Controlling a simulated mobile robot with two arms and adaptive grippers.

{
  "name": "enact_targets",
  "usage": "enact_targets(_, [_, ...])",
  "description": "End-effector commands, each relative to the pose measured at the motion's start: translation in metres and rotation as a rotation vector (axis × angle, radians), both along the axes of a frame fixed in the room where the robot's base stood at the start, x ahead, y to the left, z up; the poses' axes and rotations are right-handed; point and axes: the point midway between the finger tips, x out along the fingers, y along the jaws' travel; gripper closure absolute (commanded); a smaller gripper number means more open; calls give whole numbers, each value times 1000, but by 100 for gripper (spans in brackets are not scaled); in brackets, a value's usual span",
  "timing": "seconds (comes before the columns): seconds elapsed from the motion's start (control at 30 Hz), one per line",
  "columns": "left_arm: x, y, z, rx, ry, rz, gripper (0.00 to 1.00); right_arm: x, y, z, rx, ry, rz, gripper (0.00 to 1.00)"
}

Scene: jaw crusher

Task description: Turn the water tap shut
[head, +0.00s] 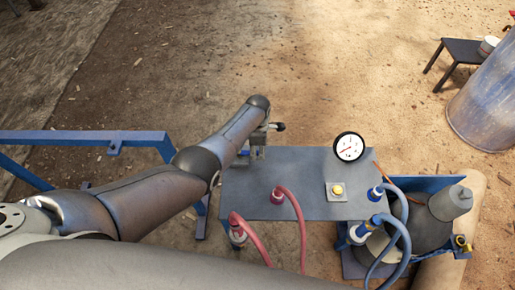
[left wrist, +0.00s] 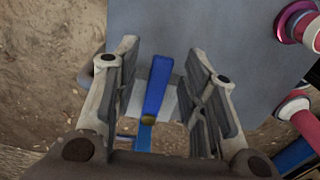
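The water tap shows in the left wrist view as a blue lever handle (left wrist: 158,85) with a small brass-coloured spot at its near end. My left gripper (left wrist: 158,48) is open, with one finger on each side of the lever. There appears to be a gap between the lever and each finger. In the head view my left gripper (head: 258,152) is at the back left corner of the grey panel, partly covered by my own arm. The tap cannot be made out clearly there. My right gripper is in neither view.
The grey panel (head: 302,165) carries a round gauge (head: 348,147) and a yellow button (head: 337,190). Red hoses (head: 298,222) and blue hoses (head: 402,230) loop up in front. A blue rail (head: 80,137) stands left. A barrel (head: 487,105) stands at the right.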

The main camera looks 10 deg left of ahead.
Motion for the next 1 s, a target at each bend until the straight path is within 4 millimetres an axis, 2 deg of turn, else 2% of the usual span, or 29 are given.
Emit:
enact_targets(0.23, [1,-1,6,-2,-1,-1,61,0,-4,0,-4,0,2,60])
enact_targets(0.47, [0,-1,27,-1,-2,-1,61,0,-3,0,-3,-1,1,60])
enact_targets(1.0, [1,-1,109,-2,-1,-1,61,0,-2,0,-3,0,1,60])
